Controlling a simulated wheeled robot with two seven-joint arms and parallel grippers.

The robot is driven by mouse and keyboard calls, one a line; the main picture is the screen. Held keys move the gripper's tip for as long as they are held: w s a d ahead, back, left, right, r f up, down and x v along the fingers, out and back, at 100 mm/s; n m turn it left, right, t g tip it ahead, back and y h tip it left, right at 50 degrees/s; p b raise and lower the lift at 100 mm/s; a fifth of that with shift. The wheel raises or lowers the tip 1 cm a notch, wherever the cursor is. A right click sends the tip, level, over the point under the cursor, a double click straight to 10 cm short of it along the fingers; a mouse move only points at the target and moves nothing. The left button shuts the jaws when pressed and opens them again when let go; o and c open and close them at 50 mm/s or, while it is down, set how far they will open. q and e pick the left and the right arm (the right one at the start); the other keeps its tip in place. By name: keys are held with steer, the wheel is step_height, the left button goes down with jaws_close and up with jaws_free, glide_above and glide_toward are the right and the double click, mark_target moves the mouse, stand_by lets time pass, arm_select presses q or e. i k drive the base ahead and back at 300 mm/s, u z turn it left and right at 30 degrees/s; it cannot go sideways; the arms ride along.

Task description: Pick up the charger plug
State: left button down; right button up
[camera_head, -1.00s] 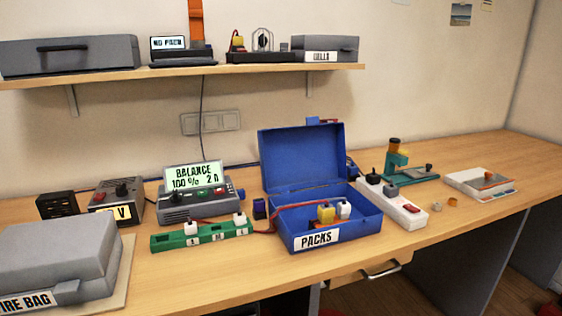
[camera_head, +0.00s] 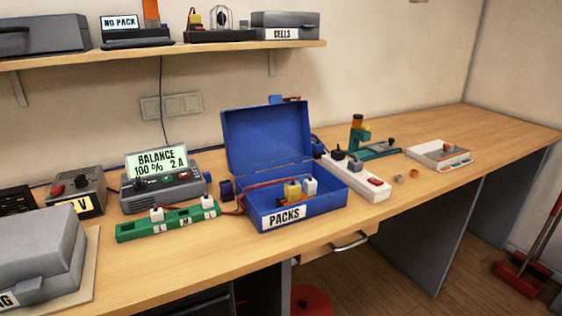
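A white power strip (camera_head: 372,188) with a red switch lies on the bench right of the blue box. A black plug (camera_head: 338,154) stands at its far end, and a grey block-like piece (camera_head: 354,166) sits nearer the switch. I cannot tell for certain which of these is the charger plug. The charger (camera_head: 165,192), with a lit screen reading "BALANCE 100 % 2 A", stands left of the box. Neither of my grippers is in view.
The open blue PACKS box (camera_head: 333,196) holds a yellow and a white connector. A green board (camera_head: 170,222) lies in front of the charger. A teal tool (camera_head: 362,145) and a scale-like device (camera_head: 440,153) stand further right.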

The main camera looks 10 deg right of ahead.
mark_target(292, 189)
steer(key=z, duration=1.7)
steer(key=i, duration=0.95)
steer(key=u, duration=2.1)
